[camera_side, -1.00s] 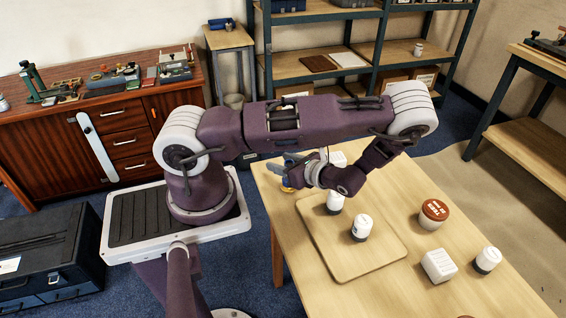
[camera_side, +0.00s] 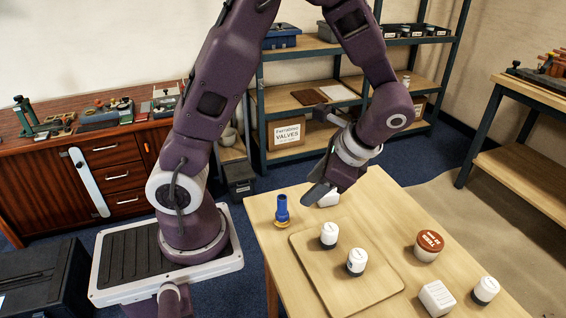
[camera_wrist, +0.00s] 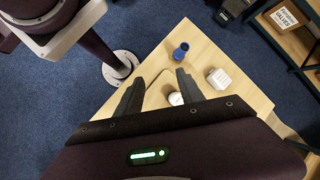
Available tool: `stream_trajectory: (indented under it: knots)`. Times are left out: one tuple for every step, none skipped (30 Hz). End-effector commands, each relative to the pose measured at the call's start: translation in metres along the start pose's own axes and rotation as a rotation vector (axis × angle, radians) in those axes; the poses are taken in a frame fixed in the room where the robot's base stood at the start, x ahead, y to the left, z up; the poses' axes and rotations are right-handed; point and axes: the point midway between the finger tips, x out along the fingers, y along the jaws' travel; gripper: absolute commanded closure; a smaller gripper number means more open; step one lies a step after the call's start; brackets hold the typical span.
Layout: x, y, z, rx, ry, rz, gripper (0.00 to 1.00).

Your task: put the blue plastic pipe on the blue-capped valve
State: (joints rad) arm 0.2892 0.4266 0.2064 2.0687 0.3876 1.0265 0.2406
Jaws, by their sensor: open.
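The blue plastic pipe (camera_side: 282,208) stands upright near the table's back left corner. A yellow, brass-like base shows under it, resting on the table. In the wrist view the pipe (camera_wrist: 181,51) shows from above, with its dark open mouth. I cannot make out a separate blue-capped valve; whether its cap is under the pipe is hidden. My gripper (camera_side: 318,192) is above the table, to the right of the pipe and apart from it. In the wrist view the two fingers of my gripper (camera_wrist: 159,76) are spread with nothing held between them.
Two white, dark-banded cylinders (camera_side: 329,236) (camera_side: 356,262) stand on a wooden board (camera_side: 340,285). A white block (camera_wrist: 218,78) is near the pipe. A brown-lidded jar (camera_side: 428,246), another white block (camera_side: 437,298) and a white cylinder (camera_side: 486,290) are at the right.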

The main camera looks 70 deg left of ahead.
Motion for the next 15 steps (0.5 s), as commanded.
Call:
stream_trajectory:
  knots:
    - [-0.024,0.005,0.015,-0.089,0.115,0.035,0.55]
    - [-0.037,0.010,0.024,-0.145,0.186,0.058,0.55]
    - [-0.054,0.017,0.036,-0.220,0.280,0.087,0.55]
    - [-0.066,0.024,0.046,-0.272,0.349,0.106,0.55]
    - [-0.076,0.029,0.055,-0.326,0.417,0.123,0.55]
    - [-0.087,0.038,0.067,-0.391,0.503,0.144,0.55]
    - [-0.095,0.044,0.075,-0.436,0.562,0.157,0.55]
    - [-0.101,0.050,0.082,-0.477,0.619,0.167,0.55]
    - [-0.107,0.057,0.090,-0.526,0.686,0.179,0.55]
    - [-0.110,0.063,0.096,-0.557,0.728,0.185,0.55]
    - [-0.113,0.067,0.100,-0.585,0.766,0.191,0.55]
    - [-0.116,0.072,0.104,-0.615,0.808,0.197,0.55]
    - [-0.117,0.075,0.106,-0.632,0.832,0.200,0.55]
    - [-0.118,0.077,0.108,-0.644,0.851,0.201,0.55]
    - [-0.119,0.079,0.110,-0.656,0.869,0.204,0.55]
